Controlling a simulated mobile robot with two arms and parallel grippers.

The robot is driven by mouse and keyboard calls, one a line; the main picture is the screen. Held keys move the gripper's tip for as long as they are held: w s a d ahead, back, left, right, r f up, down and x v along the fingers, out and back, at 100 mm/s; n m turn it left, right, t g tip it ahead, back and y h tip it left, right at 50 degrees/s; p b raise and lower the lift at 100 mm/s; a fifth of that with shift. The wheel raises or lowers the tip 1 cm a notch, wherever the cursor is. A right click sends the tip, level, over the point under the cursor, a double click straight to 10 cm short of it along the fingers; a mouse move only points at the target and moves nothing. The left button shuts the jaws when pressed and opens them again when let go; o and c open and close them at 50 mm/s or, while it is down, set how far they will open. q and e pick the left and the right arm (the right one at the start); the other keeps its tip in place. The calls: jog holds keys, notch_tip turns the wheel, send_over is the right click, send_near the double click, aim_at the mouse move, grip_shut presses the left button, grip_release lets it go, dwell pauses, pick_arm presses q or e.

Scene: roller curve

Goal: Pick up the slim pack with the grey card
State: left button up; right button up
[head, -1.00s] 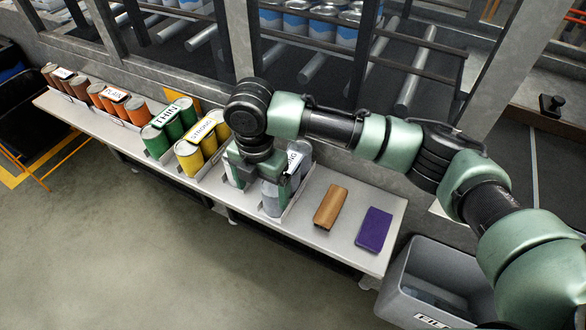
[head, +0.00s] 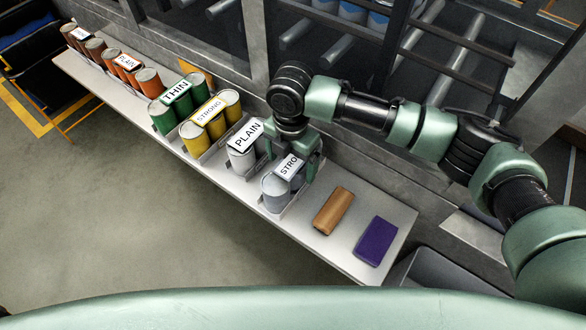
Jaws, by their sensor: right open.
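Two packs of pale grey cans stand side by side near the middle of the shelf. The left one (head: 241,161) has a white card reading PLAIN. The right one (head: 276,192) has a pale card on which only STRO shows; my gripper hides the rest. I cannot tell for sure which card counts as grey. My right gripper (head: 290,158) is open above the back of the right pack, its fingers apart on either side of it. I cannot tell whether they touch it. My left gripper is not in view.
Yellow STRONG (head: 211,122), green THIN (head: 178,105), orange PLAIN (head: 130,72) and brown packs line the shelf (head: 335,248) to the left. A brown block (head: 333,211) and a purple block (head: 376,241) lie to the right. A grey bin (head: 440,275) stands beyond the shelf end.

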jog(key=shift+d+f+p, duration=0.15)
jog(key=shift+f+p, duration=0.35)
jog(key=shift+f, duration=1.45)
jog(key=c, duration=1.9)
jog(key=shift+w+r, duration=0.1)
grip_shut()
